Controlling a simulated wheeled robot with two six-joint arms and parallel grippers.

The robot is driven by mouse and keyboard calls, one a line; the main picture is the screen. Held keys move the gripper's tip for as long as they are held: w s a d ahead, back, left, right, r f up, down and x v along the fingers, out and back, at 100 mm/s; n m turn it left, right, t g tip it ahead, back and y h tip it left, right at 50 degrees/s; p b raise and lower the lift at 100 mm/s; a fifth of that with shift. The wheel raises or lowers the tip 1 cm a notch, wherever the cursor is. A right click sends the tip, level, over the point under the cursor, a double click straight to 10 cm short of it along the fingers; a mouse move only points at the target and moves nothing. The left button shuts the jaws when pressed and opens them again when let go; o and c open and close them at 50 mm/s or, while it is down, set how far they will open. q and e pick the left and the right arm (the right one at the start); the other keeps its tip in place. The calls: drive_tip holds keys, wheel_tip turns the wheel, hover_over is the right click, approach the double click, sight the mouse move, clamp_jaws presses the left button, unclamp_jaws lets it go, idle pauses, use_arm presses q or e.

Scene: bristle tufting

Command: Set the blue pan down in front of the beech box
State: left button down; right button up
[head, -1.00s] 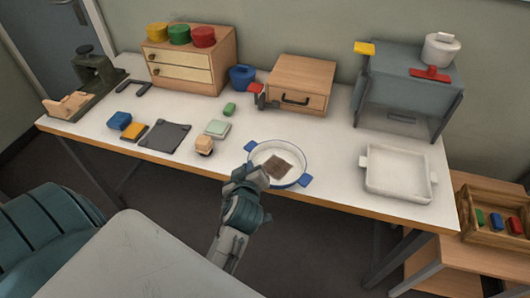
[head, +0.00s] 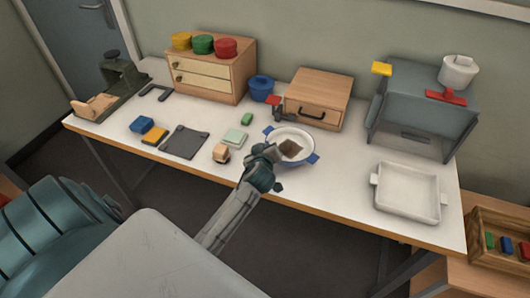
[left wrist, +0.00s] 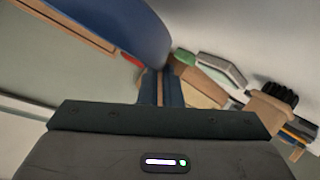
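The blue pan (head: 275,147), pale inside with blue handles and wall, is in front of the beech box (head: 302,87) in the head view, with a gap between them. A dark brown square piece (head: 291,149) lies in it. My left gripper (head: 272,155) is at the pan's near-left rim and appears shut on it; the fingertips are partly hidden. In the left wrist view, the pan's blue wall (left wrist: 125,25) fills the upper left, against the close-set fingers (left wrist: 160,85). I cannot tell whether the pan touches the table. My right gripper is not in view.
A red-topped grey item (head: 276,104) stands at the box's left front, near a blue pot (head: 261,89). A beige block (head: 221,154) and pale green block (head: 235,138) lie left of the pan. A white tray (head: 407,213) lies right; table between is clear.

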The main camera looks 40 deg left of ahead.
use_arm(q)
wheel_tip(320, 180, down, 2)
drive_tip(key=shift+f+p, duration=0.1)
drive_tip(key=shift+p, duration=0.3)
drive_tip(key=shift+f, duration=0.5)
drive_tip(key=c, duration=1.7)
unclamp_jaws()
drive_tip(key=shift+o, duration=0.5)
drive_tip(key=shift+s, duration=0.1)
drive_tip(key=shift+d, duration=0.1)
drive_tip(key=b+v, duration=0.2)
drive_tip(key=v, duration=0.8)
drive_tip(key=shift+s+d+r, duration=0.1)
drive_tip(key=shift+s+d, duration=0.1)
drive_tip(key=shift+s, duration=0.2)
drive_tip(key=shift+s+d+r, duration=0.2)
drive_tip(key=shift+s+r, duration=0.05)
drive_tip(key=shift+s, duration=0.15)
